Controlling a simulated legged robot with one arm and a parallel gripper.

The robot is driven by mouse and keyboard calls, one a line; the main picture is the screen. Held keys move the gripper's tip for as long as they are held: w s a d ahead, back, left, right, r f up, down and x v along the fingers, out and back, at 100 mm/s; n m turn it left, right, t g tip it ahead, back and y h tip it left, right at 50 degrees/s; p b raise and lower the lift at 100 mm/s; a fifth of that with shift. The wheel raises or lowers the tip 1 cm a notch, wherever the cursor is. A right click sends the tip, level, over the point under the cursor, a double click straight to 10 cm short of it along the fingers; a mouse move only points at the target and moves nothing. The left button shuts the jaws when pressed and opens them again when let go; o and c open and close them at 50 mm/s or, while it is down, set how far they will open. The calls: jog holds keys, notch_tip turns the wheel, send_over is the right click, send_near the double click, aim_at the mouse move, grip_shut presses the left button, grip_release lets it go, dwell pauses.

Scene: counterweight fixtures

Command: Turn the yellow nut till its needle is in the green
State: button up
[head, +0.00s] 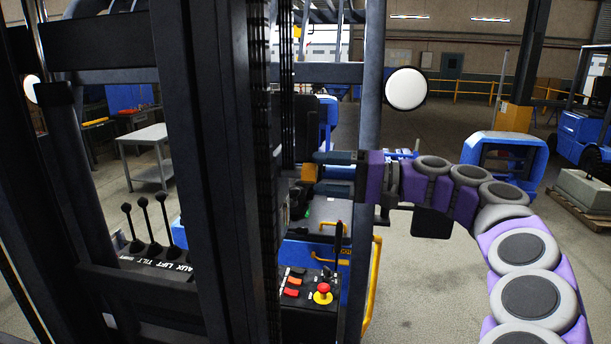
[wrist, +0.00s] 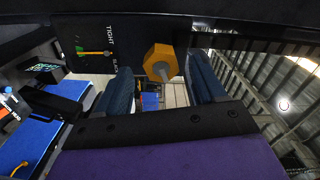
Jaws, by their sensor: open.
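The yellow nut (wrist: 162,62) is a hexagon on a dark panel, seen nearly face-on in the wrist view with a grey stud toward me. Its orange-yellow side (head: 308,172) shows in the head view at the mast's right edge. My gripper (head: 318,172) is open, its two dark blue fingers above and below the nut's height. In the wrist view my gripper (wrist: 161,66) has one finger on each side of the nut, with gaps showing.
Dark mast uprights (head: 200,170) fill the left and centre of the head view, close to my arm. Black levers (head: 150,230) stand at left. A red stop button (head: 322,290) sits on a box below.

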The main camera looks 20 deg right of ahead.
jog(key=v, duration=1.2)
jog(key=shift+w+f, duration=0.1)
